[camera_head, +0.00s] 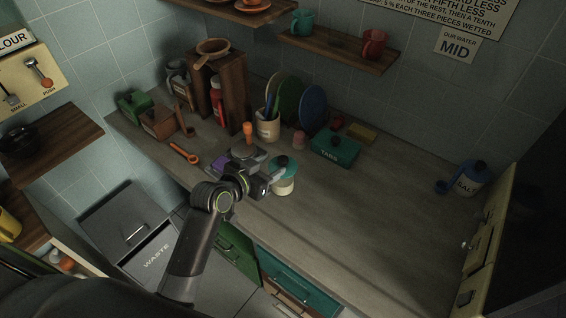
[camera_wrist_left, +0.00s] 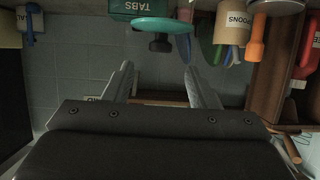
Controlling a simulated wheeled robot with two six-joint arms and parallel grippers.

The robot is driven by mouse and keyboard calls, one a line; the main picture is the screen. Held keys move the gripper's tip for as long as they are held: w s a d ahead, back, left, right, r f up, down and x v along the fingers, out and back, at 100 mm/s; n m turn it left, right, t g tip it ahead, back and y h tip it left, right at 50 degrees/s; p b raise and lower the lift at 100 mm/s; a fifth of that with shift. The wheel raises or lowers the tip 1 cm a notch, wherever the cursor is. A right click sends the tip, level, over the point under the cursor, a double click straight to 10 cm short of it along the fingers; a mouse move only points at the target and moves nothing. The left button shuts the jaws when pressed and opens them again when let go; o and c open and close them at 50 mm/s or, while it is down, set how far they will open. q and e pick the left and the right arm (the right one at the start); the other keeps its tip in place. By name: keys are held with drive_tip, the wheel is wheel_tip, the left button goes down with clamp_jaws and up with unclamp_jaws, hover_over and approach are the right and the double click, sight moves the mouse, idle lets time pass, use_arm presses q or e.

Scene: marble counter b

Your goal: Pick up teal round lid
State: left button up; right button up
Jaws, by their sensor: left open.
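My right gripper is not in view.
A spoons pot (camera_head: 268,128) with utensils, colored plates (camera_head: 312,108) and an orange-knobbed item (camera_head: 247,130) stand behind the gripper. The counter (camera_head: 390,210) is clear to the right, up to the SALT jar (camera_head: 467,184).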

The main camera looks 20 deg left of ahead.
sight(281, 161)
use_arm(q)
drive_tip(key=shift+x, duration=1.35)
drive_tip(key=shift+w+d+f+p, duration=0.15)
drive_tip(key=shift+w+f+p, duration=0.1)
drive_tip(key=shift+w+p, duration=0.2)
drive_tip(key=x, duration=0.2)
drive_tip(key=shift+w+d+f+p, duration=0.1)
drive_tip(key=shift+w+f+p, duration=0.2)
drive_tip(key=shift+p, duration=0.1)
drive_tip(key=shift+w+d+f, duration=0.2)
drive_tip(key=shift+w+f, duration=0.1)
drive_tip(key=shift+w, duration=0.25)
drive_tip(key=c, duration=1)
